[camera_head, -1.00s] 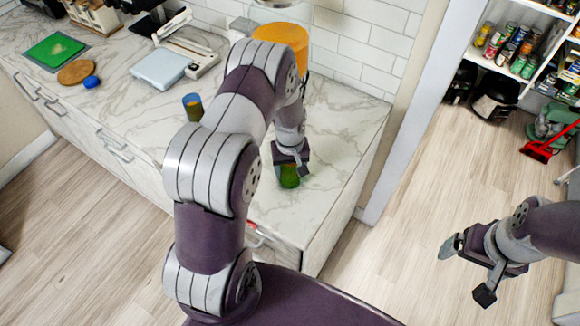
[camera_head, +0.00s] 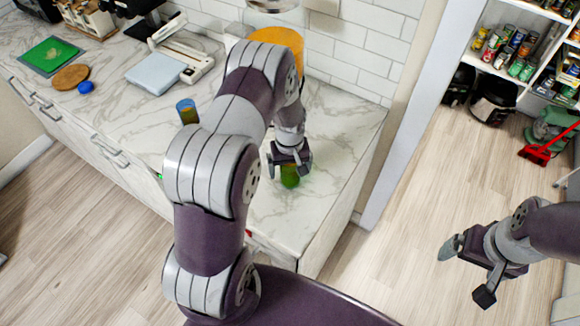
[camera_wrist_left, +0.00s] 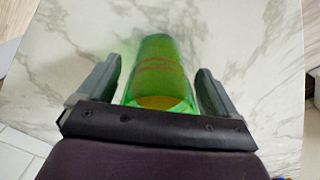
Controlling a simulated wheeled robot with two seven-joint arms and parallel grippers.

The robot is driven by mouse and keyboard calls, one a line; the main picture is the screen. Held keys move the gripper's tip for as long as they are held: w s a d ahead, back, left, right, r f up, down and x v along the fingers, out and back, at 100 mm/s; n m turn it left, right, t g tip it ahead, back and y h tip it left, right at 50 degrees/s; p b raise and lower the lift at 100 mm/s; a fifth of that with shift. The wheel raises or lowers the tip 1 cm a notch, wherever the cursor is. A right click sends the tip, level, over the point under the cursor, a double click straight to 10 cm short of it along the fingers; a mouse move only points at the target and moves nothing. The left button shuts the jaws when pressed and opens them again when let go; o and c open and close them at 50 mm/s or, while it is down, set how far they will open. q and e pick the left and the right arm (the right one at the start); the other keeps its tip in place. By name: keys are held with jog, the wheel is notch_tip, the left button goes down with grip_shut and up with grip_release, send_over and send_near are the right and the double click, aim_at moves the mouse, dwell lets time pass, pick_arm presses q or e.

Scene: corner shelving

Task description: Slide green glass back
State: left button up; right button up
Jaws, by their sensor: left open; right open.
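The green glass (camera_head: 290,178) stands on the marble counter near its front right end, partly hidden by my left gripper in the head view. My left gripper (camera_head: 289,168) is open at the glass. In the left wrist view the green glass (camera_wrist_left: 160,75) is between the two open fingers of my left gripper (camera_wrist_left: 158,85), with a visible gap on each side. Something orange-brown shows through the glass. My right gripper (camera_head: 468,270) is open and empty over the wooden floor, away from the counter.
An orange container (camera_head: 277,38) is at the back wall, partly behind the arm. The counter right of the glass is clear.

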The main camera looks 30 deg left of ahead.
pick_arm(q)
jog(key=shift+w, duration=0.1)
jog(key=shift+r, duration=0.1)
notch_tip(320, 180, up, 12)
jog(key=b, duration=0.3)
jog(key=shift+r, duration=0.2)
jog(key=shift+c, duration=0.3)
